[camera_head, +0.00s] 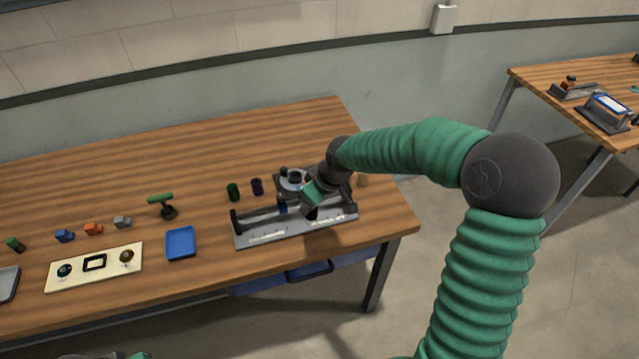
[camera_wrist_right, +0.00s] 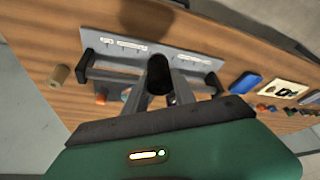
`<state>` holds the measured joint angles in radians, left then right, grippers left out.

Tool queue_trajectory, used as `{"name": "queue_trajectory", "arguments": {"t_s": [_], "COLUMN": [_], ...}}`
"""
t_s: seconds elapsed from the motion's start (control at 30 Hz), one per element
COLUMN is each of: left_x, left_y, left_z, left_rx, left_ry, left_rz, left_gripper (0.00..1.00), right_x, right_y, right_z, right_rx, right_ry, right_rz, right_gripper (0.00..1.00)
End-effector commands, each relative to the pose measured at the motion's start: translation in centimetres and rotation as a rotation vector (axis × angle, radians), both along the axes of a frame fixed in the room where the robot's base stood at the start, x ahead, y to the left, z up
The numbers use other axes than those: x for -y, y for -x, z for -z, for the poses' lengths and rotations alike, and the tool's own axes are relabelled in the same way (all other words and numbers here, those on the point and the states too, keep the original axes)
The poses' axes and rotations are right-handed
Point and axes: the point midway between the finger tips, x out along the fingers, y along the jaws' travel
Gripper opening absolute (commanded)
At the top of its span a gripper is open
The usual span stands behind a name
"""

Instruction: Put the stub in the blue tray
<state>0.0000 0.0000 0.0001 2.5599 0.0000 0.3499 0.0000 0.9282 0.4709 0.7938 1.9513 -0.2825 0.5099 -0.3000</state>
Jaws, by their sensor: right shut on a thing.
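My right gripper (camera_head: 297,203) is over the grey two-post fixture (camera_head: 262,235) near the table's right end. In the right wrist view its fingers (camera_wrist_right: 160,98) are shut on a short dark cylinder (camera_wrist_right: 159,70), whose round end faces the camera. In the head view the cylinder shows as a dark blue piece (camera_head: 283,206) beside the fingers. I cannot tell whether it still touches the fixture. The frames do not label which piece is the stub. The blue tray (camera_head: 180,243) lies empty left of the fixture; it also shows in the wrist view (camera_wrist_right: 245,82).
A green-handled tool (camera_head: 161,203), small blocks and a cream panel (camera_head: 95,267) lie left. Table between tray and fixture is clear.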

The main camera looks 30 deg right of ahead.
Motion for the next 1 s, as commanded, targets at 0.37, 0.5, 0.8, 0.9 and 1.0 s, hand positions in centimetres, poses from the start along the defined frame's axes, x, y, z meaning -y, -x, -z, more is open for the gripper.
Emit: {"name": "queue_trajectory", "arguments": {"t_s": [0.37, 0.5, 0.8, 0.9, 1.0], "left_x": [0.0, 0.0, 0.0, 0.0, 0.0], "left_y": [0.0, 0.0, 0.0, 0.0, 0.0], "left_z": [0.0, 0.0, 0.0, 0.0, 0.0], "left_rx": [0.000, 0.000, 0.000, 0.000, 0.000], "left_ry": [0.000, 0.000, 0.000, 0.000, 0.000], "left_rz": [0.000, 0.000, 0.000, 0.000, 0.000], "left_gripper": [0.36, 0.36, 0.36, 0.36, 0.36], "right_x": [-6.4, -7.4, -8.2, -8.2, -8.3], "right_y": [4.5, 5.2, 6.1, 6.0, 6.0], "right_z": [1.6, 1.9, 2.3, 2.4, 2.3], "right_rx": [0.001, 0.000, -0.004, -0.005, -0.002], "right_ry": [0.002, 0.002, 0.000, -0.001, 0.000], "right_rz": [0.200, 0.234, 0.276, 0.276, 0.275], "right_gripper": [0.00, 0.00, 0.00, 0.00, 0.00]}}
